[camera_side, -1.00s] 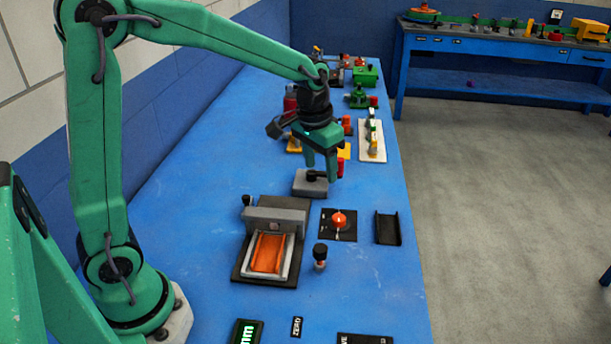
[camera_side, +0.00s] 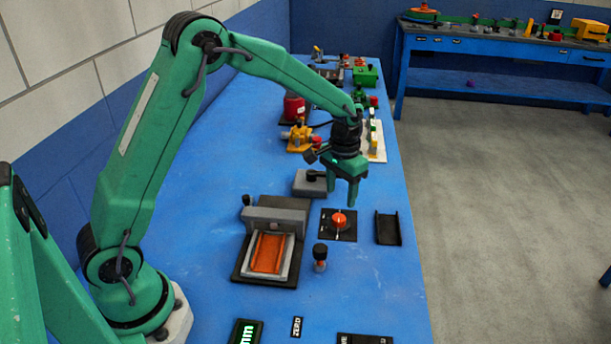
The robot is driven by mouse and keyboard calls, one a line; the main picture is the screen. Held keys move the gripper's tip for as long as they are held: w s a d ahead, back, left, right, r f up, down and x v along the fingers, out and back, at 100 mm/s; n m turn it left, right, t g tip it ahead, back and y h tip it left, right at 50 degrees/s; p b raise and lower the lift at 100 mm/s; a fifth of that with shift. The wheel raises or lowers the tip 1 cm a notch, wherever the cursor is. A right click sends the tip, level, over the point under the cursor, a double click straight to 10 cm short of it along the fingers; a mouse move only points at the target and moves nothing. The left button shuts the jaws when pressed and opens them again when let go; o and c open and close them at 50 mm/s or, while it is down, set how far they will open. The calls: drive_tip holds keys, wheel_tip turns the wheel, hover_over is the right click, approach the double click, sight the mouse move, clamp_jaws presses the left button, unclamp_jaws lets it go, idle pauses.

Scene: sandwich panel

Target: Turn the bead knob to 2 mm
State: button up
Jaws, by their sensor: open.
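The round orange knob (camera_side: 339,219), which looks like the bead knob, sits on a small black square plate (camera_side: 349,236) right of the middle of the bench. Pale marks show on the plate, but they are too small to read. My gripper (camera_side: 342,194) points down just behind and above the knob, with its two green fingers apart and nothing between them. The fingers look clear of the knob, though the exact gap cannot be told.
A press-like fixture (camera_side: 275,215) with an orange tray stands left of the knob. A black channel (camera_side: 388,228) lies right of it, and a black-topped peg (camera_side: 320,256) stands in front. A grey block (camera_side: 308,186) with a black handle is behind left.

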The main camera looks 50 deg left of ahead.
sight(339, 217)
drive_tip(key=shift+f, duration=3.8)
drive_tip(key=c, duration=1)
